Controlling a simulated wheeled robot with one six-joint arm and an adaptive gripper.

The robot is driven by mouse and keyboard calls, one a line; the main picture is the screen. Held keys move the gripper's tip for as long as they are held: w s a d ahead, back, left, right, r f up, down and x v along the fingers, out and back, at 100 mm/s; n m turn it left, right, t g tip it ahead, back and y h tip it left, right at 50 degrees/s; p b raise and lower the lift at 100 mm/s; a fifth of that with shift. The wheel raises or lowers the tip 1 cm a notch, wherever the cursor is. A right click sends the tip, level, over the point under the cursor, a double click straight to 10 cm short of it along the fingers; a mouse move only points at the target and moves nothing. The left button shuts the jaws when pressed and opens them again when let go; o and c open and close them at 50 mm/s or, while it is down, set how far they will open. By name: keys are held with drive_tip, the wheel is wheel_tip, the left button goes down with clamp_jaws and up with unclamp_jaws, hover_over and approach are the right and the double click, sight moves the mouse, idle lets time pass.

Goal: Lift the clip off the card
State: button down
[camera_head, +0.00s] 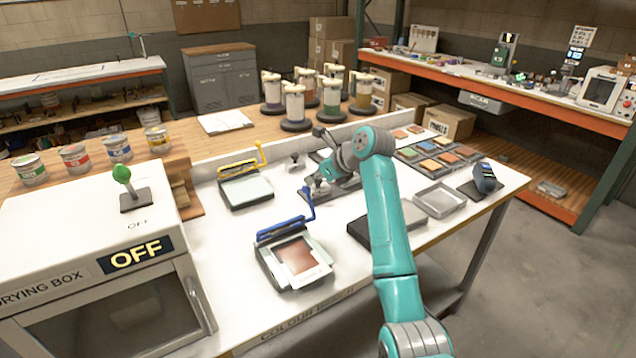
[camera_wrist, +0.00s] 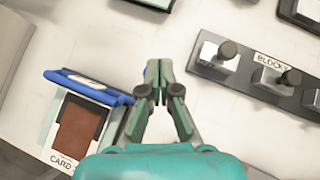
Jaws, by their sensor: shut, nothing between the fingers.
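The blue clip (camera_head: 285,230) lies across the far edge of the card (camera_head: 297,257), which has a brown-red swatch and sits on a dark stand. The clip's upright handle rises at its right end. In the wrist view, the clip bar (camera_wrist: 88,86) is left of my gripper (camera_wrist: 153,66), and the card (camera_wrist: 78,130) is below it. My gripper is shut and empty, with its fingertips beside the blue handle end. I cannot tell whether they touch it. In the head view, my arm partly hides the gripper.
A block holder (camera_wrist: 268,70) with dark knobs is close on the right in the wrist view. A second stand with a yellow clip (camera_head: 240,170) is behind. The drying box (camera_head: 100,255) is at left. A grey tray (camera_head: 440,200) and colour swatches (camera_head: 440,153) are at right.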

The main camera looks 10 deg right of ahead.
drive_tip(key=shift+w+a+f, duration=0.15)
drive_tip(key=shift+w+f, duration=0.15)
drive_tip(key=shift+w, duration=0.2)
drive_tip(key=shift+w+a+f, duration=0.15)
drive_tip(key=shift+w+f, duration=0.15)
drive_tip(key=shift+w, duration=0.2)
drive_tip(key=shift+w, duration=0.1)
